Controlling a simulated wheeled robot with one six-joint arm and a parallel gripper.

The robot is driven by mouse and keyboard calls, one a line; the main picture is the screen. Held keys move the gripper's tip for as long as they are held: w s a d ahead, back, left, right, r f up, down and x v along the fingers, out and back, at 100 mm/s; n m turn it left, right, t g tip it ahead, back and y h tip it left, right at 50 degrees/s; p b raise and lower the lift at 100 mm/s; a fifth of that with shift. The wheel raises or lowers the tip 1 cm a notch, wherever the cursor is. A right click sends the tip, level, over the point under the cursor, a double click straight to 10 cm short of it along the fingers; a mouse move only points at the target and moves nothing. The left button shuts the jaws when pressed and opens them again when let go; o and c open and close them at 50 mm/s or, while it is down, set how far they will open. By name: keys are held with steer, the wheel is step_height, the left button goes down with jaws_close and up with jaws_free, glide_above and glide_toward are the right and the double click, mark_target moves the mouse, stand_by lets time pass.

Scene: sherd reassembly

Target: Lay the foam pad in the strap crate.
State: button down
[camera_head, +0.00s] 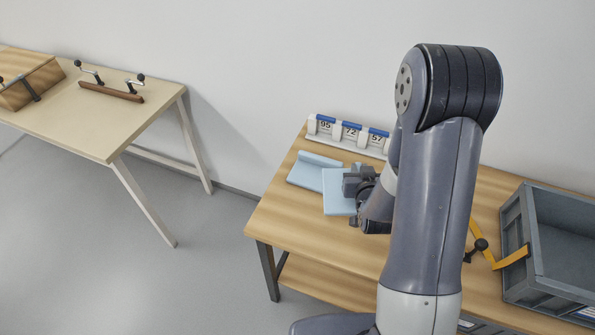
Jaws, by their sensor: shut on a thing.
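My gripper (352,188) is shut on a flat, light blue foam pad (337,194) at the near table's left part. The pad's right edge is hidden by the gripper. The pad overlaps a second light blue piece (311,172) with a raised back edge; I cannot tell whether they touch. The strap crate (516,240) is a grey open box at the right of the same table. An orange strap (513,258) with a dark knob hangs out over its left side. The visible part of its inside looks empty.
A white rack with number cards (349,133) stands at the table's back, behind the pad. My arm hides the table's middle. Another table (100,125) at the far left bears a wooden box (30,83) and a brown bar with two cranked handles (110,92).

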steer(key=w+a+r+n+g+y+b, duration=0.1)
steer(key=a+r+n+y, duration=0.1)
steer(key=a+n+y, duration=0.3)
steer(key=w+a+r+n+g+y+b, duration=0.1)
steer(key=a+r+y, duration=0.1)
steer(key=a, duration=0.4)
steer(key=s+a+n+g+y+b, duration=0.1)
steer(key=s+a+n+g+y, duration=0.3)
steer(key=a+n+g+y, duration=0.1)
steer(key=shift+s+a+f+n+g, duration=0.35)
steer(key=shift+a+n+g, duration=0.55)
steer(key=shift+a+n, duration=0.55)
steer(key=shift+f+b, duration=0.55)
steer(key=shift+f, duration=4.25)
steer(key=shift+f, duration=0.25)
steer(key=c, duration=1.3)
jaws_free()
steer(key=shift+r, duration=0.1)
